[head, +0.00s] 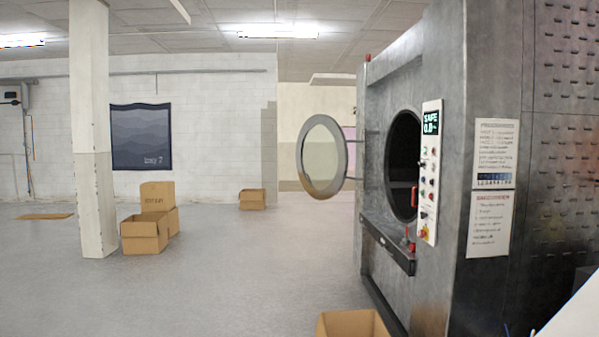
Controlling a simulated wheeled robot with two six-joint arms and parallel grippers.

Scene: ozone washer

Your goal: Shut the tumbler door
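The tumbler (440,80) is a large grey metal machine filling the right of the head view. Its round door (342,160), a grey ring with a clear pane, stands swung open to the left of the machine, held by thin hinge arms. The dark round opening (402,165) is uncovered, and its right part is hidden behind the control panel. The white control panel (430,170) has a green display reading "SAFE 0.0" and several knobs and buttons. A small red handle (410,240) shows below the opening. Neither of my grippers is in view.
An open cardboard box (352,324) sits on the floor in front of the machine. More boxes (144,234) stand beside a white pillar (92,130), and one box (252,199) is farther back. The grey floor (240,280) between is clear.

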